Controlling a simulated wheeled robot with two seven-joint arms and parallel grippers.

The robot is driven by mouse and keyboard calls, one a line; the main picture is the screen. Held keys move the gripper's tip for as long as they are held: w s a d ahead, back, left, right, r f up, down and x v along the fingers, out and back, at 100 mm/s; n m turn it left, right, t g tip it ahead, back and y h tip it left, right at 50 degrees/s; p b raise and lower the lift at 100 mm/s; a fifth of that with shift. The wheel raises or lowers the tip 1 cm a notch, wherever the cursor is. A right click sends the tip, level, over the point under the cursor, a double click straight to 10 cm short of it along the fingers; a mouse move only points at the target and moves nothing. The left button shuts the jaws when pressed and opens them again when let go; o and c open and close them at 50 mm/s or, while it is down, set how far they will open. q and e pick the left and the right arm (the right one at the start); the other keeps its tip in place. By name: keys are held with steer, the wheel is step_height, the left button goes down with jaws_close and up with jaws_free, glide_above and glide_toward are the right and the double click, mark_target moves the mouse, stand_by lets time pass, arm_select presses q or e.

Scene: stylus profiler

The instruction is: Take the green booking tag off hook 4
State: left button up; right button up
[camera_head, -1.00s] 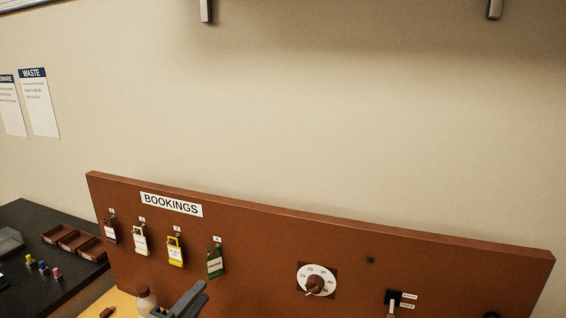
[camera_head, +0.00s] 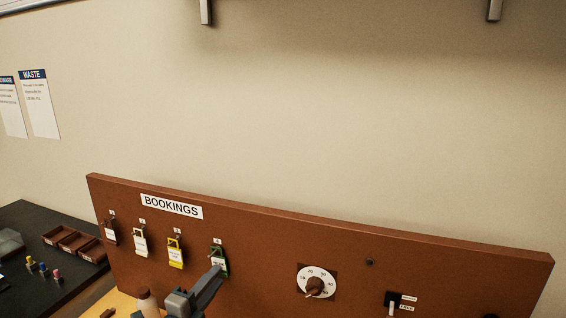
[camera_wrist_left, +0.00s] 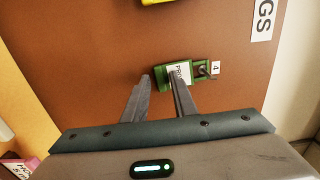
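The green booking tag (camera_head: 224,262) hangs on hook 4, the rightmost hook under the BOOKINGS sign on the brown board. My left gripper (camera_head: 214,273) is at the tag and hides much of its lower part in the head view. In the left wrist view, the tag (camera_wrist_left: 179,74) with its white label shows just beyond the fingertips, its loop around the hook beside the "4" label (camera_wrist_left: 215,68). My left gripper (camera_wrist_left: 162,80) is open there, one finger overlapping the tag's lower half. Whether the fingers touch it I cannot tell. My right gripper is not in view.
A yellow tag (camera_head: 175,253), a white tag (camera_head: 140,243) and a dark red tag (camera_head: 110,233) hang to the left. A dial (camera_head: 316,284) and a switch (camera_head: 392,303) sit on the board to the right. A bottle (camera_head: 147,303) stands below the tags.

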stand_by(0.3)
arm_select(q)
jaws_close()
steer(key=shift+s+a+r+p, duration=0.3)
steer(key=shift+s+r+p, duration=0.25)
steer(key=shift+s+p, duration=0.15)
stand_by(0.4)
steer(key=shift+s, duration=0.15)
stand_by(0.3)
steer(key=v, duration=0.7)
steer(key=shift+s+a, duration=0.15)
steer(key=shift+s, duration=0.15)
stand_by(0.7)
